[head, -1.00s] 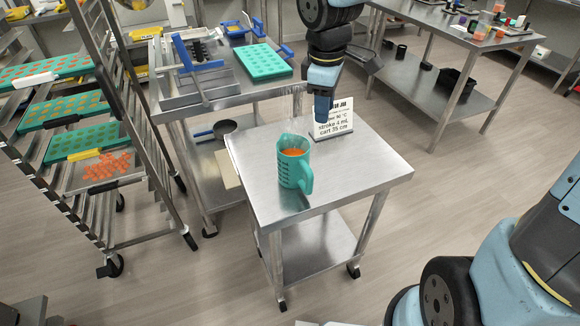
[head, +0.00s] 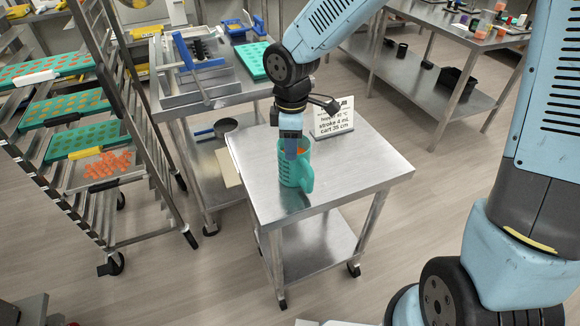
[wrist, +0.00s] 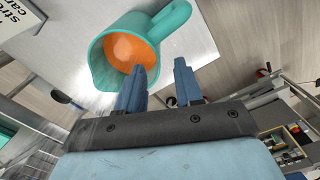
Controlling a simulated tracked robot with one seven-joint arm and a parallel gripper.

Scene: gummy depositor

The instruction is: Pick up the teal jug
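The teal jug (head: 292,172) stands upright on the small steel cart (head: 355,172), its handle towards the lower right in the head view. In the wrist view the jug (wrist: 97,62) shows its open mouth with orange liquid (wrist: 133,50) inside. My gripper (head: 292,150) is over the jug in the head view and hides part of its rim. In the wrist view my gripper (wrist: 163,75) has two blue fingers apart with nothing held between them. The left fingertip overlaps the jug's rim and the right one lies near the handle. I cannot tell whether they touch.
A printed sign (head: 333,117) stands on the cart behind the jug. A rack with trays (head: 80,137) is at left. A steel table (head: 215,92) with a teal mould (head: 252,62) stands behind. The cart top is clear to the jug's right.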

